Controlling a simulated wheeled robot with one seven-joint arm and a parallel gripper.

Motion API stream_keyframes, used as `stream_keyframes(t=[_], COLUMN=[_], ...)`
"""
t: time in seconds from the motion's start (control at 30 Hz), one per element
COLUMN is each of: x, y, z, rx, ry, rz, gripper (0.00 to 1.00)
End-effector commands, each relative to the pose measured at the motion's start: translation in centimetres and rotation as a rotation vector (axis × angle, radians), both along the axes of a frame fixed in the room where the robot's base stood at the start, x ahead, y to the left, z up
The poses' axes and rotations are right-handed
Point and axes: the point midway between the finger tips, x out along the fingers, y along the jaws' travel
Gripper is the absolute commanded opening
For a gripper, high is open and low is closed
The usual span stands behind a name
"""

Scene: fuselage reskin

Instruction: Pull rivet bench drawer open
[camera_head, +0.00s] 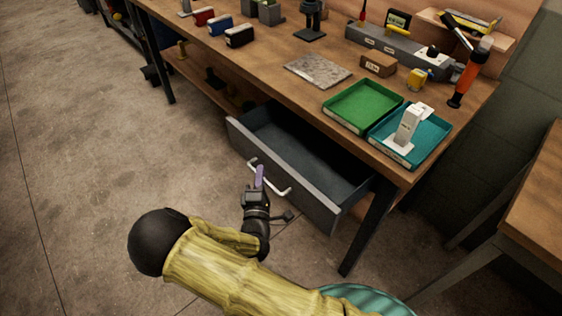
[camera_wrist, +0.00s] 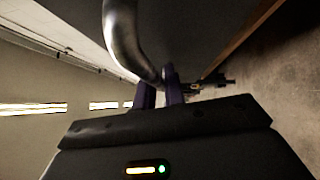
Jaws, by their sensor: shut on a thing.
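The rivet bench drawer (camera_head: 318,206) is grey and stands pulled out from under the wooden bench top. Its dark interior (camera_head: 305,155) shows and looks empty. A pale bar handle (camera_head: 283,191) runs across its front. In the wrist view the curved metal handle (camera_wrist: 121,40) runs down to my gripper's fingers (camera_wrist: 160,90). The exact contact is partly hidden by the fingers.
The bench top (camera_head: 300,55) holds a green tray (camera_head: 337,119), a teal tray (camera_head: 384,147) with a white object (camera_head: 408,125), a metal plate (camera_head: 317,70) and tools. A bench leg (camera_head: 369,228) stands right of the drawer. Open floor (camera_head: 90,150) lies left.

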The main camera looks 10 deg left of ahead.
Motion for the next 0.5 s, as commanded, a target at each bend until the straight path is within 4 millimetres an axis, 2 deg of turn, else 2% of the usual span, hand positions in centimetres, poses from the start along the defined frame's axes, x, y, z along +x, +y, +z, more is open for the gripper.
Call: stream_keyframes(t=[0.03, 0.2, 0.5], x=[-1.0, -2.8, -3.3], y=[0.8, 2.1, 2.5], z=[-0.1, -0.1, -0.1], rx=[0.001, 0.000, -0.001], ry=[0.005, 0.003, 0.003], rz=[0.004, 0.000, -0.002], gripper=[0.00, 0.00, 0.00])
